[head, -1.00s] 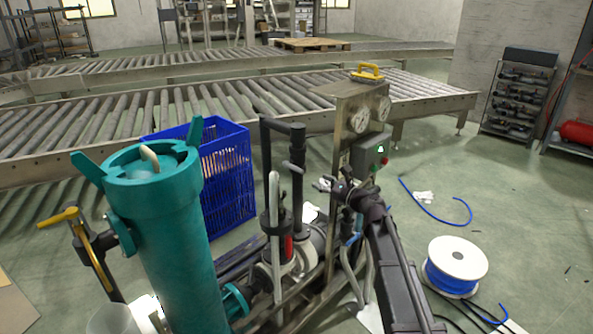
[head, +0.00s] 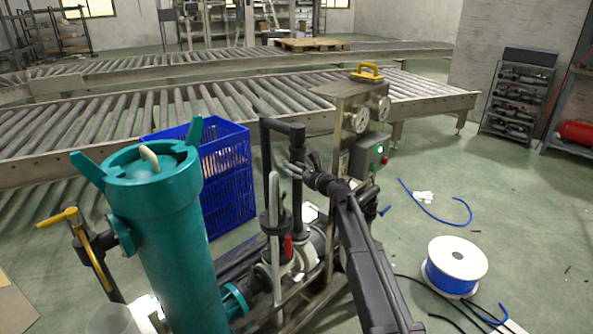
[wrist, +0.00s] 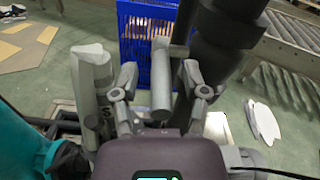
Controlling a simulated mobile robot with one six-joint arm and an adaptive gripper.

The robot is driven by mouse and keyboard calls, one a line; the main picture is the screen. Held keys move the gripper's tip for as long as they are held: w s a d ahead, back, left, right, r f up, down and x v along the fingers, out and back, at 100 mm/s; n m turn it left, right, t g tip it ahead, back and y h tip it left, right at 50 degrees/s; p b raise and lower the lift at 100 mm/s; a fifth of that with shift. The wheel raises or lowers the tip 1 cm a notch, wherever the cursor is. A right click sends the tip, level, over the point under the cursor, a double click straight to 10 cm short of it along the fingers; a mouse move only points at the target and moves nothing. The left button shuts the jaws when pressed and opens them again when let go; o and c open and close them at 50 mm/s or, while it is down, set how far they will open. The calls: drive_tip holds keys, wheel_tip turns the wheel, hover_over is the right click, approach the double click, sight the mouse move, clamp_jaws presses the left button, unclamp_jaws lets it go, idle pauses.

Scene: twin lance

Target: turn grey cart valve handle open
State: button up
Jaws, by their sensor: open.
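In the wrist view, a short grey cylindrical handle (wrist: 161,72) stands between the two fingers of my gripper (wrist: 159,84), beside a thick black pipe (wrist: 222,45). The fingers are apart, one on each side of the handle; I cannot tell whether either touches it. In the head view, my gripper (head: 293,169) is at the upper part of the black pipe (head: 297,200) on the cart and largely hides the grey handle. A light grey upright bar (head: 275,225) stands left of the pipe; it also shows in the wrist view (wrist: 90,85).
A teal filter vessel (head: 160,230) stands left of the pipes. A gauge panel (head: 348,115) with a green-lit box (head: 370,155) is to the right. Behind are a blue crate (head: 228,180) and roller conveyors (head: 240,100). A blue hose spool (head: 455,268) lies on the floor at right.

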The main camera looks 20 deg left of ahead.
clamp_jaws()
drive_tip(key=shift+d, duration=0.3)
drive_tip(key=shift+a, duration=0.25)
drive_tip(key=shift+w+d+r, duration=0.1)
